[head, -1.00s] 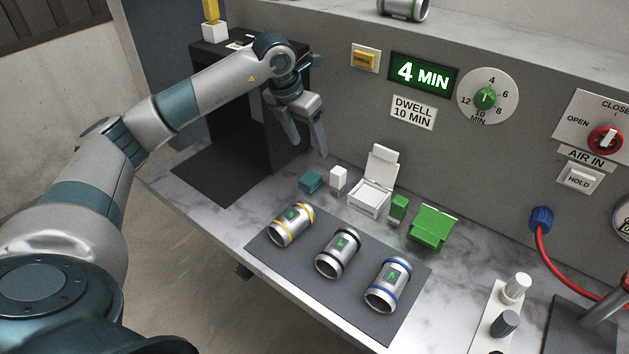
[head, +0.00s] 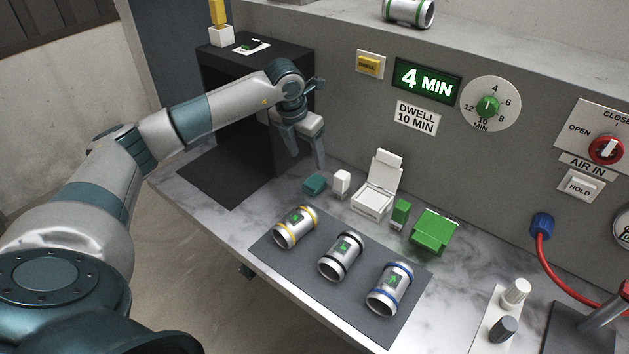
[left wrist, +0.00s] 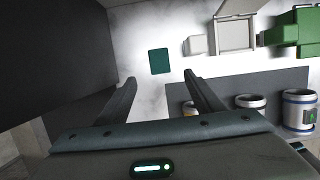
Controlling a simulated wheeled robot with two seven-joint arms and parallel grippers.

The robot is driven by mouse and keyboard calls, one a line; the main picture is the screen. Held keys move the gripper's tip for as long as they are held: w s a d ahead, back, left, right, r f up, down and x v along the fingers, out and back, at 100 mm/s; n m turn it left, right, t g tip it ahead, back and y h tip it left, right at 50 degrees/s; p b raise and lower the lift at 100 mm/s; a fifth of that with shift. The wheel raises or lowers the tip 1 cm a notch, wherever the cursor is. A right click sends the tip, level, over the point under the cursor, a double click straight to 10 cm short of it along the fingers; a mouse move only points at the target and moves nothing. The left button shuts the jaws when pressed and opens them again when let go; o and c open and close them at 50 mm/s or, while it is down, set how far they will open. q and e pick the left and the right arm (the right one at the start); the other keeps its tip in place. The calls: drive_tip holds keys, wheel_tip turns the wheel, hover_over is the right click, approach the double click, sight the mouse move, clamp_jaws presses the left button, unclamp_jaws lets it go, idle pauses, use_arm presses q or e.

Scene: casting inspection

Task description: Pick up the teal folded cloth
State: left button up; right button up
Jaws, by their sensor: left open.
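The teal folded cloth (head: 315,184) lies on the marbled bench top, left of a small white block. In the left wrist view the cloth (left wrist: 159,61) lies ahead of the fingertips, about midway between them sideways. The cloth is not touched by the fingers. My right gripper is not in view.
Three banded cylinders lie on a grey mat (head: 285,262) in front. A black box (head: 240,75) stands left of the gripper.

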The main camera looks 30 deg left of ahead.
use_arm(q)
drive_tip(key=p, duration=0.2)
approach(314, 180)
drive_tip(key=shift+x, duration=1.1)
drive_tip(key=shift+s+d+f, duration=0.1)
drive_tip(key=shift+d+f, duration=0.05)
drive_tip(key=shift+f, duration=0.4)
drive_tip(key=shift+w+f+p, duration=0.3)
drive_tip(key=shift+f+p, duration=0.35)
drive_tip(key=shift+p, duration=0.1)
drive_tip(key=p+x, duration=0.1)
drive_tip(key=x, duration=0.2)
drive_tip(key=shift+w+f, duration=0.15)
drive_tip(key=shift+f, duration=0.2)
drive_tip(key=c, duration=1.1)
